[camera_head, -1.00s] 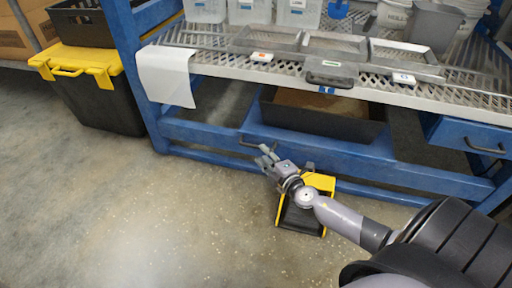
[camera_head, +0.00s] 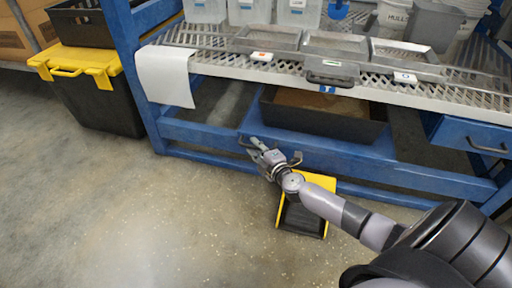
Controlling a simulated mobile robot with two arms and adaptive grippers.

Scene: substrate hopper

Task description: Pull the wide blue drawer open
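The wide blue drawer (camera_head: 340,152) is a long blue front low in the blue rack, below a dark bin with brown material in it (camera_head: 315,108). Its dark bar handle (camera_head: 243,141) shows at the left end of the front; the rest is hidden behind my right gripper. My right gripper (camera_head: 254,148) is at the handle, with its two fingers apart. I cannot tell whether they touch the bar. My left gripper is not in view.
A smaller blue drawer (camera_head: 465,132) is at the right. Metal trays (camera_head: 335,45) stand on the perforated shelf above. A black crate with a yellow lid (camera_head: 100,98) stands at the left.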

